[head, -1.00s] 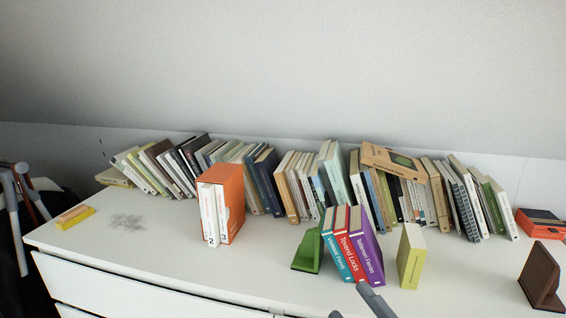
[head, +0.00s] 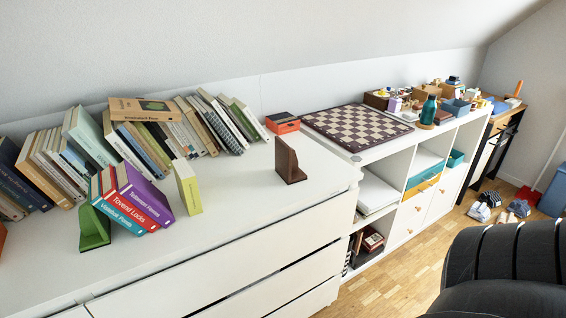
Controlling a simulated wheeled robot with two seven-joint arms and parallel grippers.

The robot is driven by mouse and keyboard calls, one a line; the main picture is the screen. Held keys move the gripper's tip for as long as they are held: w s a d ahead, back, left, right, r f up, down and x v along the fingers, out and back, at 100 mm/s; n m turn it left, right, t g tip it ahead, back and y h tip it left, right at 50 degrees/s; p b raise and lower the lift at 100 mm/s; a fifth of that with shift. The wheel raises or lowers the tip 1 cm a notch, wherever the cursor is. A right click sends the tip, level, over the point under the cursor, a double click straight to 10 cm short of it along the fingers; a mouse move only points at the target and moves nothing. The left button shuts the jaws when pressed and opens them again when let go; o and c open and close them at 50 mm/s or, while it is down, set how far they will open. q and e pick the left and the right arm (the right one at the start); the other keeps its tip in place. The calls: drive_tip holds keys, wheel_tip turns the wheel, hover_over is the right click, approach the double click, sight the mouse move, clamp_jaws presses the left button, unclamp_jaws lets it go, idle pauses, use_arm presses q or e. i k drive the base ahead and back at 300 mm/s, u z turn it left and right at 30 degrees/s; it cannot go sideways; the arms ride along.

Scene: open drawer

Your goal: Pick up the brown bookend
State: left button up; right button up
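The brown bookend (head: 288,160) stands upright on the white dresser top (head: 240,195), near its right end. It is L-shaped, with a tall plate and a short base. Nothing touches it, and the white surface around it is bare. Neither of my grippers shows in the head view now.
Left of the bookend stand a yellow-green book (head: 187,187), leaning colourful books (head: 142,203) and a green bookend (head: 94,227). A book row (head: 150,140) lines the wall. An orange-red box (head: 282,123) and a chessboard (head: 357,127) lie behind. A dark chair (head: 505,268) stands at lower right.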

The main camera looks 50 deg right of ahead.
sight(285, 160)
drive_tip(key=z, duration=3.15)
drive_tip(key=i, duration=2.25)
drive_tip(key=u, duration=1.6)
